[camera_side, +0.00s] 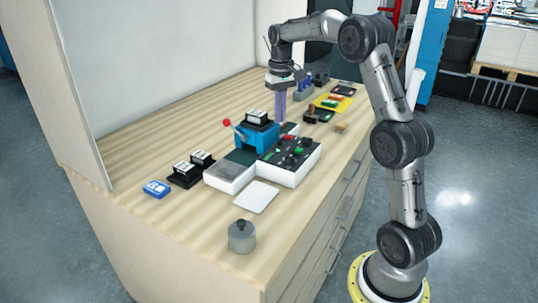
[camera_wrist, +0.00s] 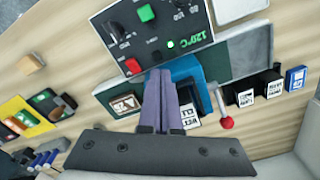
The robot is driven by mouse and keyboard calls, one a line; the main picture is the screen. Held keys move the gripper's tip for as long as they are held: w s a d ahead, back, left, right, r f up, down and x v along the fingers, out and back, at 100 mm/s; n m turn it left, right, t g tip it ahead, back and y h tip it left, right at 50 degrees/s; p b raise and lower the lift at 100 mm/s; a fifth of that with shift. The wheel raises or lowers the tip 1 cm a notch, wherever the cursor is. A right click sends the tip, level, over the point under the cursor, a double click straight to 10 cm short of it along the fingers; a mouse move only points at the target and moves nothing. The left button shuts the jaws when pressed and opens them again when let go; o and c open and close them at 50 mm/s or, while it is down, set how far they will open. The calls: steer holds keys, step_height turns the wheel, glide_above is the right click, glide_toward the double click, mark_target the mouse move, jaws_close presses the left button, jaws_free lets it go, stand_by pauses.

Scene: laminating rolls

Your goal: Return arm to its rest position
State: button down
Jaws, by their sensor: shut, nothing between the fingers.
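My gripper (camera_side: 281,120) hangs over the wooden worktop with its purple fingers pointing down, behind the blue lever device in the side view. In the wrist view its fingers (camera_wrist: 161,75) lie side by side, shut, with nothing between them. The arm is bent, reaching from its base at the right of the bench. The white machine (camera_side: 290,172) with a black control panel (camera_wrist: 155,30) stands in front of the gripper. The blue device (camera_side: 256,136) with a red-knobbed lever (camera_side: 227,122) stands beside that panel. The fingers partly hide the blue device in the wrist view.
Black label blocks (camera_side: 186,174), a blue box (camera_side: 156,188), a white sheet (camera_side: 256,196) and a grey knobbed weight (camera_side: 242,236) lie nearer the camera. A yellow mat (camera_side: 333,103), a wooden block (camera_side: 341,128) and blue-handled items (camera_side: 303,90) are near the gripper. A pale wall panel bounds the back.

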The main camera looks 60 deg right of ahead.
steer(key=s+a+r+n+t, duration=0.2)
steer(key=s+a+r, duration=0.2)
steer(key=a+r, duration=0.3)
steer(key=s+a+r+n+t, duration=0.1)
steer(key=s+a+r, duration=0.4)
steer(key=a, duration=0.5)
steer(key=s+a+f+n+t, duration=0.1)
steer(key=s+a+n+t, duration=0.1)
steer(key=s+a, duration=0.5)
steer(key=s+f, duration=0.9)
steer(key=shift+a+n+t, duration=0.3)
steer(key=shift+a+n, duration=0.05)
steer(key=shift+n, duration=0.05)
